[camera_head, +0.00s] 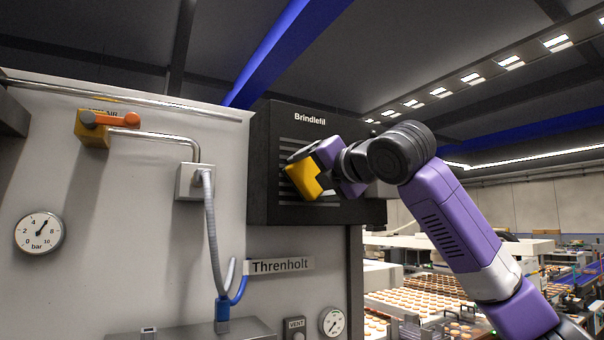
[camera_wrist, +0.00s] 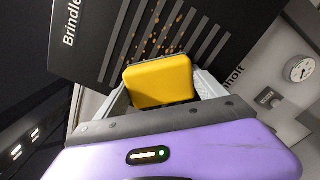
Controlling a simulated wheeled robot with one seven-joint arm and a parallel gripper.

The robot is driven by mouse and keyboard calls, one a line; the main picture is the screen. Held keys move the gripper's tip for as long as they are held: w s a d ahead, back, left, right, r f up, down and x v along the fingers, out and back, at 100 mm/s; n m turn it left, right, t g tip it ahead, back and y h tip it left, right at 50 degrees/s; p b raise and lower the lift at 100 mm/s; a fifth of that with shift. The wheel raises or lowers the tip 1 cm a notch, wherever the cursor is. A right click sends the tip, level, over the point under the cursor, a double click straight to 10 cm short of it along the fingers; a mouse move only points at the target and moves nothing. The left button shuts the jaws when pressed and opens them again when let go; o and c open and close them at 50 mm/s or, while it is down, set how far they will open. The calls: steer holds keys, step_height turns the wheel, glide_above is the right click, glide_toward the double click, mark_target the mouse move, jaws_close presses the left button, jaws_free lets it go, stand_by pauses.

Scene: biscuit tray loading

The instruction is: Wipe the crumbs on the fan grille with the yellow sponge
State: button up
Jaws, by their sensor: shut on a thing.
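The yellow sponge (camera_head: 305,178) is in my gripper (camera_head: 318,166), in front of the dark fan grille box marked Brindlefil (camera_head: 312,238). In the wrist view the sponge (camera_wrist: 158,82) sits between the two light fingers of my gripper (camera_wrist: 160,90), which is shut on it. The slatted grille (camera_wrist: 197,52) lies just beyond the sponge. Brown crumbs (camera_wrist: 157,42) dot the slats above the sponge in the wrist view. I cannot tell whether the sponge touches the grille. The sponge and gripper hide part of the slats in the head view.
Left of the grille, a pale panel carries a pressure gauge (camera_head: 39,232), an orange-handled valve (camera_head: 110,119) and a grey hose (camera_head: 211,235). A Threnholt label (camera_head: 280,265) is below. Conveyors with biscuits (camera_head: 410,300) lie at the lower right.

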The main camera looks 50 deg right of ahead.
mark_target(296, 167)
steer(key=shift+s+d+p, duration=1.15)
steer(key=shift+d+p, duration=0.4)
steer(key=shift+d, duration=2.65)
steer(key=shift+w+a+r, duration=0.25)
steer(key=shift+w+a, duration=0.35)
steer(key=shift+a, duration=1.4)
steer(key=shift+w+a+r, duration=0.25)
steer(key=shift+w+a, duration=0.3)
steer(key=shift+a, duration=1.45)
steer(key=shift+w+a+r, duration=0.25)
steer(key=shift+w+a, duration=0.35)
steer(key=shift+a, duration=1.4)
steer(key=shift+a+r, duration=0.15)
steer(key=shift+r, duration=0.7)
steer(key=s+d, duration=0.3)
steer(key=d, duration=0.9)
steer(key=shift+d, duration=0.15)
steer(key=shift+s+f, duration=0.1)
steer(key=shift+f, duration=0.05)
steer(key=b+v, duration=0.1)
steer(key=v, duration=0.5)
